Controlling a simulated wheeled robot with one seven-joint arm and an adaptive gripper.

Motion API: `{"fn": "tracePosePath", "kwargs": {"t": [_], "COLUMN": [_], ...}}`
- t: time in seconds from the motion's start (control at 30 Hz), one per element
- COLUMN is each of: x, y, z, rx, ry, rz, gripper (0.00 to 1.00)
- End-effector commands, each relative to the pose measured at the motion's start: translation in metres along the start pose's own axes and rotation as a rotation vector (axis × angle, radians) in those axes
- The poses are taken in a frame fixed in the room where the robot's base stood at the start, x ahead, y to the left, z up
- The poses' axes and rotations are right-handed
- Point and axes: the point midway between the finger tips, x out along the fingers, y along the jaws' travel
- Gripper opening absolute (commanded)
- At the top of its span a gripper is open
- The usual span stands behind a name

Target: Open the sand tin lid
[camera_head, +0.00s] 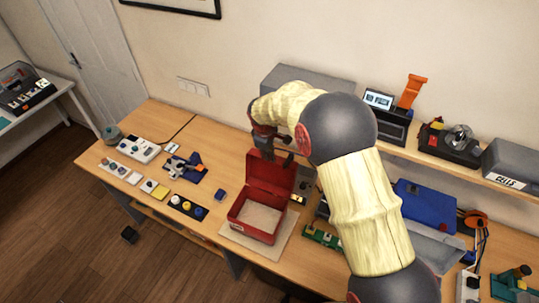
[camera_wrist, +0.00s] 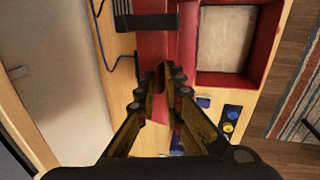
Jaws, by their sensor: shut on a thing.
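The red sand tin (camera_head: 236,222) stands on a pale mat on the table, with pale sand (camera_head: 260,216) inside. Its red lid (camera_head: 268,178) stands raised and steep along the back edge, so the tin is open. My gripper (camera_head: 272,148) is at the lid's top edge, partly hidden by my arm. In the wrist view my gripper (camera_wrist: 166,80) has its fingers close together with a strip of the red lid (camera_wrist: 154,48) between the tips. The tin (camera_wrist: 268,45) shows at the upper right there, with the sand (camera_wrist: 226,38) in it.
Left of the tin lie a small blue block (camera_head: 220,195), a black strip with coloured knobs (camera_head: 188,207) and a blue clamp-like tool (camera_head: 188,168). A green circuit board (camera_head: 322,238) lies to the right. A shelf with devices runs behind.

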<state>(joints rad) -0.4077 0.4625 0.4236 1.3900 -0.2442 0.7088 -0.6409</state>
Motion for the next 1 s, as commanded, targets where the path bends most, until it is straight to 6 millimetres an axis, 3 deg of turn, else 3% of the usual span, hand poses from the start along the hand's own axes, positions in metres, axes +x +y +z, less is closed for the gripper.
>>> {"fn": "tracePosePath", "kwargs": {"t": [0.27,0.63,0.77,1.0], "x": [0.002,-0.005,-0.022,-0.072], "y": [-0.002,0.0,0.0,0.0], "z": [0.001,0.0,0.0,-0.001], "rx": [-0.001,0.0,0.0,0.0], "ry": [-0.003,0.0,0.0,0.001], "rz": [-0.003,0.0,0.0,0.001], "gripper": [0.23,0.23,0.23,0.23]}}
